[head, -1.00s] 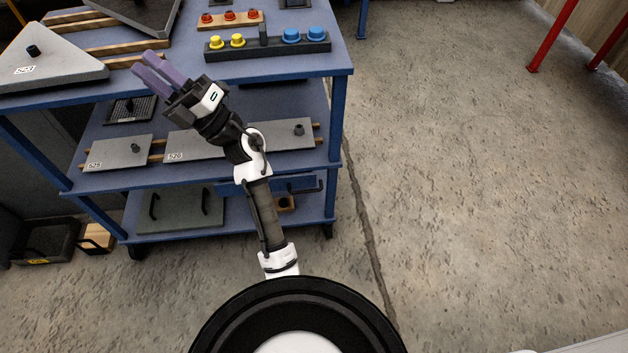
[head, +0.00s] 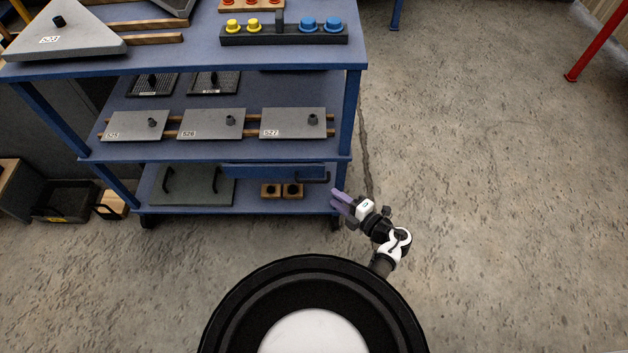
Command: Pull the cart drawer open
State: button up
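The blue cart (head: 215,154) stands in front of me. Its drawer (head: 265,171) is a blue front under the middle shelf, on the right half, and looks closed. A dark bar handle (head: 313,180) sits at the drawer's right end. My gripper (head: 335,201) is just right of and below the handle in the picture, near the cart's right front leg. Its two purple fingers point left toward the cart, look parted, and hold nothing. The gripper appears apart from the handle.
The middle shelf holds grey plates (head: 212,124). The top holds a bar with yellow and blue knobs (head: 284,35). The floor (head: 490,170) to the right is clear.

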jog(key=x, duration=1)
jog(key=shift+w+a, duration=0.25)
jog(key=shift+w, duration=0.05)
grip_shut()
